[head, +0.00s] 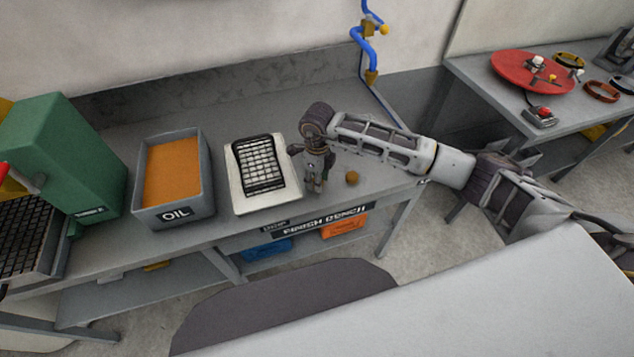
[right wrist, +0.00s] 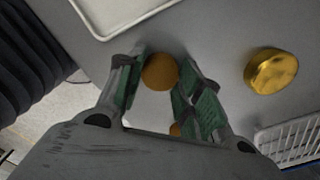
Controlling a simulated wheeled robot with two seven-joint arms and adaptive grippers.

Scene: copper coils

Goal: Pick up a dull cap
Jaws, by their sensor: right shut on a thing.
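My right gripper (head: 315,185) is low over the front of the grey bench, just right of the white tray. In the right wrist view its green-padded fingers (right wrist: 160,88) are shut on a dull brown cap (right wrist: 159,71), seen between the tips. That held cap is hidden in the head view. I cannot tell whether it touches the bench. A second cap, shiny gold (right wrist: 271,71), lies apart to the right of the fingers; in the head view it is the small brownish cap (head: 352,178) on the bench. My left gripper is not in view.
Further left are a grey OIL bin (head: 178,213) and a green machine (head: 66,150). A blue hose (head: 366,50) hangs behind. A side table with a red disc (head: 520,72) stands right.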

